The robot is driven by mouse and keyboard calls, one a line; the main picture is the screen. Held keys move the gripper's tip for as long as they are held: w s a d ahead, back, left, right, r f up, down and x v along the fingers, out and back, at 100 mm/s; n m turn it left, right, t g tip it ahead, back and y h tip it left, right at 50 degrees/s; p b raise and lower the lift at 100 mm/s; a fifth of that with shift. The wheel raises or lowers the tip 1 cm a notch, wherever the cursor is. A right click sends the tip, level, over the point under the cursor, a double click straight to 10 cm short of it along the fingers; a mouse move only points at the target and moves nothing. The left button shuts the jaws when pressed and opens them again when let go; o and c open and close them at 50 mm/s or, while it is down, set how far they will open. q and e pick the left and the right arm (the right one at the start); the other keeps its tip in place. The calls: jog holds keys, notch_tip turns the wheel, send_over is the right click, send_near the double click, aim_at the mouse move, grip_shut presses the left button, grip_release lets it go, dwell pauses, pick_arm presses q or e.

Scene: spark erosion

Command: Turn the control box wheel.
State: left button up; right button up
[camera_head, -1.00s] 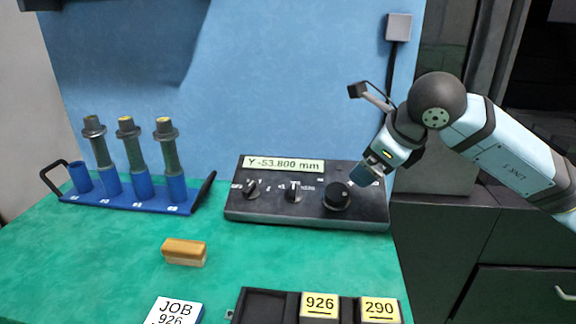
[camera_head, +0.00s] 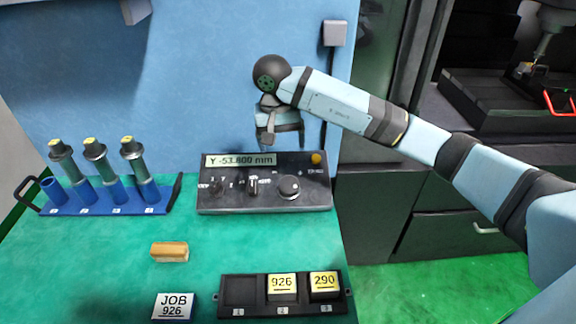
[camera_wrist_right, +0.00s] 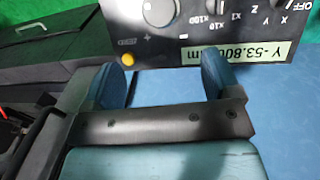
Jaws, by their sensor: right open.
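The control box (camera_head: 222,200) is a dark sloped panel on the green table, with a display reading Y -53.800 mm. Its wheel (camera_head: 289,187) is a black round knob at the right of the panel. Two smaller selector knobs (camera_head: 252,187) and (camera_head: 217,188) sit left of it. My right gripper (camera_head: 284,143) is open and empty, above the back edge of the box and apart from the wheel. In the right wrist view, the gripper's blue fingers (camera_wrist_right: 166,75) are spread, and the wheel (camera_wrist_right: 158,10) is cut off by the top edge. My left gripper is out of view.
A blue rack (camera_head: 100,208) with several holders stands at the left. A wooden-looking block (camera_head: 169,252), a JOB 926 card (camera_head: 174,306) and a black tray (camera_head: 238,288) with two yellow-labelled blocks lie in front. An amber button (camera_head: 316,158) is on the box.

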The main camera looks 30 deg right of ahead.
aim_at(289, 183)
jog(key=shift+n, duration=0.4)
jog(key=f, duration=0.4)
jog(key=d+f+p, duration=0.1)
jog(key=f, duration=0.8)
jog(key=shift+s+d+f, duration=0.2)
jog(key=shift+s+f, duration=0.05)
jog(key=shift+f, duration=0.15)
jog(key=shift+c, duration=0.4)
jog(key=c, duration=0.8)
